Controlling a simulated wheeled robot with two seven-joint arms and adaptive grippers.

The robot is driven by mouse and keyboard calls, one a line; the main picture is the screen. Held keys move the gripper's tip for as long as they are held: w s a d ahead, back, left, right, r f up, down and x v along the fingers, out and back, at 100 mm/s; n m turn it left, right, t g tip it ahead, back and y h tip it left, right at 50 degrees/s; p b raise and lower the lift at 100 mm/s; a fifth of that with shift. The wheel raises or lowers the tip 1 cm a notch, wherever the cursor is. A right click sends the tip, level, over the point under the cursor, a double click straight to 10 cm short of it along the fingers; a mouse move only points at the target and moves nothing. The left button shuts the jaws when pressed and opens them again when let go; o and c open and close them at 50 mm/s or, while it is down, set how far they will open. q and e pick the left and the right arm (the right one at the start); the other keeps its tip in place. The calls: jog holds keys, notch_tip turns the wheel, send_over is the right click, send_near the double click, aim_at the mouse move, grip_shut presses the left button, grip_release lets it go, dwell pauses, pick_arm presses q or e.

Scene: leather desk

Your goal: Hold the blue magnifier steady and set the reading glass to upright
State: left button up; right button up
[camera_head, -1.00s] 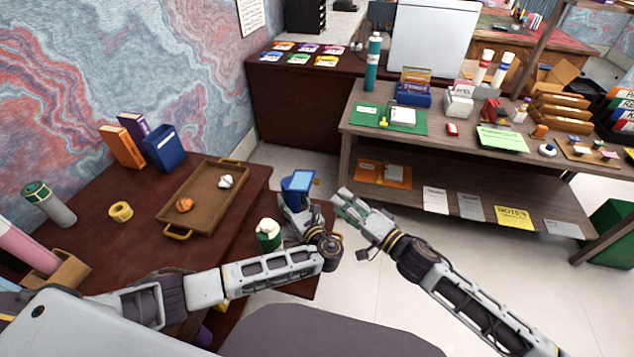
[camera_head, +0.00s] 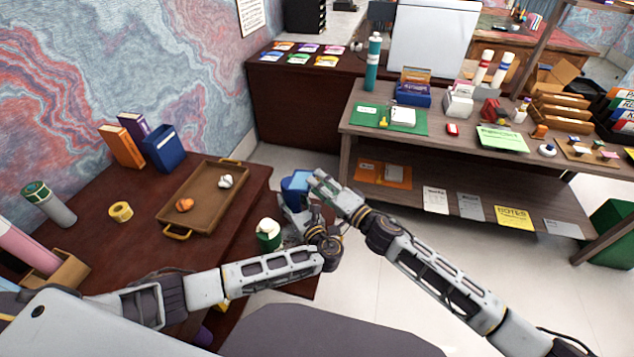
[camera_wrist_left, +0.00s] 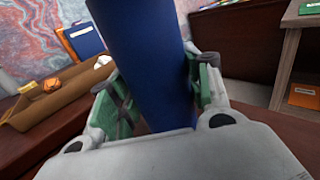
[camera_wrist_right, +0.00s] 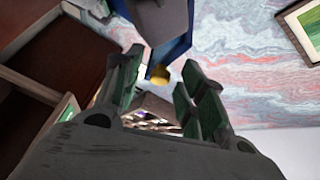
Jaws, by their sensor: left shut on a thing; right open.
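The blue magnifier (camera_head: 291,184) is held up at the right edge of the desk. In the left wrist view its blue body (camera_wrist_left: 150,60) stands between the green finger pads, leaning slightly. My left gripper (camera_head: 293,204) is shut on it. My right gripper (camera_head: 317,181) is open, close to the magnifier's right side, and hides part of it. In the right wrist view the blue frame (camera_wrist_right: 181,47), a tilted grey panel, likely the reading glass (camera_wrist_right: 160,20), and a yellow knob (camera_wrist_right: 159,75) lie just beyond the open fingers. The glass's exact tilt is unclear.
The brown tray (camera_head: 194,222) with small stones is left of the grippers. A green-and-white jar (camera_head: 269,234) stands close to my left wrist. Tape, books and a blue holder are farther left. A wooden shelf (camera_head: 350,137) is to the right, beyond open floor.

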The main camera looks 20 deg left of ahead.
jog(key=shift+x, duration=0.8)
grip_shut()
